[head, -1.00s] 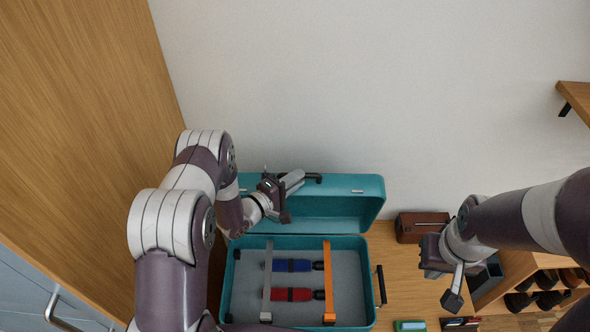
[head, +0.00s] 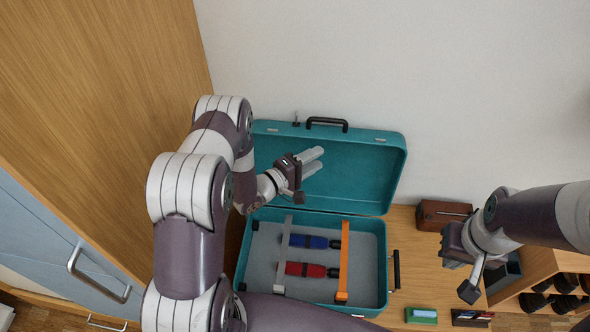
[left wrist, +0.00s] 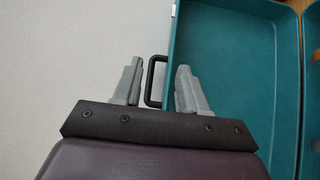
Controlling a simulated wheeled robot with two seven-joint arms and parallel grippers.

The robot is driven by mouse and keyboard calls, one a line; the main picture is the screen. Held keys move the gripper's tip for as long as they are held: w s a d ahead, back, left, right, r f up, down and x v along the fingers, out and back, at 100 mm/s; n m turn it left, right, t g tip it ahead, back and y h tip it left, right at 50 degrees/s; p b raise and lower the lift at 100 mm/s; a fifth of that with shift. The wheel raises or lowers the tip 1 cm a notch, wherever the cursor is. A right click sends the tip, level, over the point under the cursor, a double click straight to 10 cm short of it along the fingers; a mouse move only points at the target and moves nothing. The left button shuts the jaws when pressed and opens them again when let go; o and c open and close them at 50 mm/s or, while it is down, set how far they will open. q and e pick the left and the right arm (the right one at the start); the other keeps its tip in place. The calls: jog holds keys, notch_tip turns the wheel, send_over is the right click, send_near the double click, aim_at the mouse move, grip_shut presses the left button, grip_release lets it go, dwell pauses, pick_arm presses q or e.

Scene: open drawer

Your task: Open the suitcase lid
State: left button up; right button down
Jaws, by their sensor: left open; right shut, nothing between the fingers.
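The teal suitcase stands open on the wooden table. Its lid (head: 352,165) is raised at the back, near the wall, with its inside facing me. A black handle (head: 327,122) sits on the lid's top edge. The base (head: 386,250) holds a blue item (head: 310,241) and a red item (head: 306,269) between a grey strap and an orange strap. My left gripper (head: 314,161) is open in front of the lid's inner left part. In the left wrist view the handle (left wrist: 151,82) and lid (left wrist: 238,60) show beyond its fingers. My right gripper (head: 465,276) is shut and empty, right of the suitcase.
A brown box (head: 441,214) sits at the table's back right. A green item (head: 421,315) and a dark item (head: 471,318) lie near the front. A wooden rack (head: 540,270) stands at the right. A tall wooden panel (head: 95,110) is close on the left.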

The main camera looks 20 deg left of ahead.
pick_arm(q)
jog(key=b+v, duration=0.2)
jog(key=v, duration=0.8)
jog(key=shift+s, duration=0.2)
